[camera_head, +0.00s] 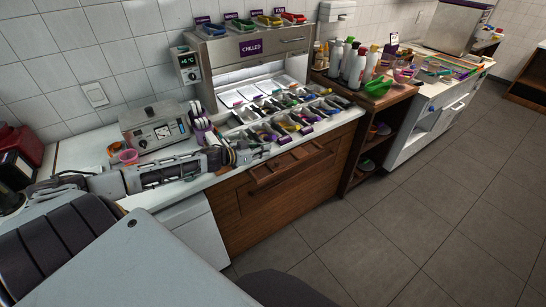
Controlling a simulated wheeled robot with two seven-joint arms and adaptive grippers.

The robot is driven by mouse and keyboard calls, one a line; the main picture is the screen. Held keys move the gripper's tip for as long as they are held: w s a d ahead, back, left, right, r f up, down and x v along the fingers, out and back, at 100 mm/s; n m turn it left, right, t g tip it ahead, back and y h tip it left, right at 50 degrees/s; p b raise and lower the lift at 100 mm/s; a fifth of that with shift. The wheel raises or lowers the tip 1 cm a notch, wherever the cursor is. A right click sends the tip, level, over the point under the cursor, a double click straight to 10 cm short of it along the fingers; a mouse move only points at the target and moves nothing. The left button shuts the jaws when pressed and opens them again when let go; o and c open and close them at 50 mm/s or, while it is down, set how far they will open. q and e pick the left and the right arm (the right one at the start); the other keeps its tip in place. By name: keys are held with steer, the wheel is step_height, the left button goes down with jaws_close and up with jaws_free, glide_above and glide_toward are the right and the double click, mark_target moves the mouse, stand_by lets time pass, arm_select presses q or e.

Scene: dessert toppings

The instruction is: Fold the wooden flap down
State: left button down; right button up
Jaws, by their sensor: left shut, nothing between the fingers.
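The wooden flap (291,170) is on the front of the brown wooden counter, just below the edge of the toppings display. It appears as a slatted wooden piece standing out from the front panel; its exact angle is hard to tell. My left arm reaches in from the left across the worktop. My left gripper (260,152) is shut and empty, just above and left of the flap, near the counter's front edge. I cannot tell whether it touches the flap. My right gripper is out of view.
The chilled unit (250,45) stands behind several small topping trays (290,122). A grey control box (154,126) and a pink cup (128,156) are near my left arm. Bottles (357,67) stand on the wooden shelf unit to the right. The floor (400,220) in front is clear.

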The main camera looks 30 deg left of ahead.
mark_target(274, 168)
arm_select(q)
steer(key=x, duration=0.4)
steer(key=shift+w+d+f, duration=0.1)
steer(key=shift+f, duration=0.1)
steer(key=shift+d+f, duration=0.1)
steer(key=shift+f, duration=1.7)
steer(key=shift+s+d+f+m, duration=0.45)
steer(key=shift+f+m, duration=0.05)
steer(key=shift+f, duration=0.05)
stand_by(0.3)
